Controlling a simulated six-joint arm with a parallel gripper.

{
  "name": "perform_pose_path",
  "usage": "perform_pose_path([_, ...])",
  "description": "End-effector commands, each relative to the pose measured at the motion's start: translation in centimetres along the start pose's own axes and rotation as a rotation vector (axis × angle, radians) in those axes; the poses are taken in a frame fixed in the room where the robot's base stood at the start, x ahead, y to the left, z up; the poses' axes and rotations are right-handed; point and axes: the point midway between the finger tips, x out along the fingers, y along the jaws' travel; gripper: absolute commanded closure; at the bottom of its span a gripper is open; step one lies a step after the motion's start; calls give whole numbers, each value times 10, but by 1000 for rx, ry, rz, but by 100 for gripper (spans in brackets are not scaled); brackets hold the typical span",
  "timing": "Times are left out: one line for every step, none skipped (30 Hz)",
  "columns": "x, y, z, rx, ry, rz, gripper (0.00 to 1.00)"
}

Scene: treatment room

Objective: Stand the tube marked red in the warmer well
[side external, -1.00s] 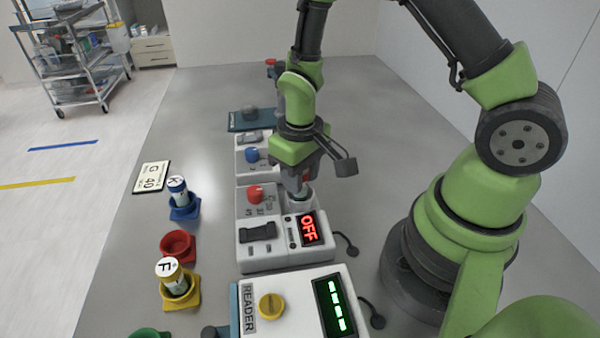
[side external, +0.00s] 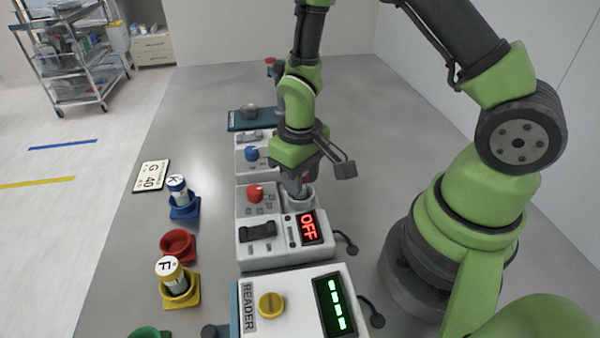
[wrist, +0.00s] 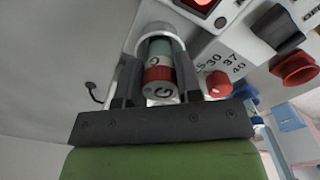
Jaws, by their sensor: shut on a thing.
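My gripper (side external: 300,187) is shut on the tube marked red (wrist: 158,76), which has a red band and a letter G on its end. The tube is between the two fingers in the wrist view, its far end reaching into the round mouth of the warmer well (wrist: 152,30). In the side view the fingers are over the well (side external: 301,202) and mostly hide the tube. How deep it sits cannot be told. The warmer (side external: 277,258) has a display reading OFF, a black switch and a red temperature knob (side external: 256,194).
A red holder (side external: 178,243) stands empty. A K tube (side external: 178,187) is in a blue holder and an F tube (side external: 172,272) in a yellow one. A card (side external: 152,176) reads G 40. The reader (side external: 290,306) is in front; a blue-knobbed unit (side external: 252,154) is behind.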

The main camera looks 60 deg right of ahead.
Motion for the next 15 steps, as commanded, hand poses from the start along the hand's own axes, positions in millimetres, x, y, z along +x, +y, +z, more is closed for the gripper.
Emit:
perform_pose_path([1, 0, 0, 0, 0, 0, 90])
perform_pose_path([2, 0, 0, 0, 0, 0, 90])
perform_pose_path([2, 0, 0, 0, 1, 0, 90])
perform_pose_path([3, 0, 0, 0, 1, 0, 90])
perform_pose_path([4, 0, 0, 0, 1, 0, 90])
perform_pose_path([4, 0, 0, 0, 1, 0, 90])
perform_pose_path([5, 0, 0, 0, 1, 0, 90])
perform_pose_path([5, 0, 0, 0, 1, 0, 65])
perform_pose_path([5, 0, 0, 0, 1, 0, 57])
perform_pose_path([5, 0, 0, 0, 1, 0, 57])
perform_pose_path([5, 0, 0, 0, 1, 0, 57])
perform_pose_path([5, 0, 0, 0, 1, 0, 57])
perform_pose_path([5, 0, 0, 0, 1, 0, 57])
perform_pose_path([5, 0, 0, 0, 1, 0, 57])
perform_pose_path([5, 0, 0, 0, 1, 0, 57])
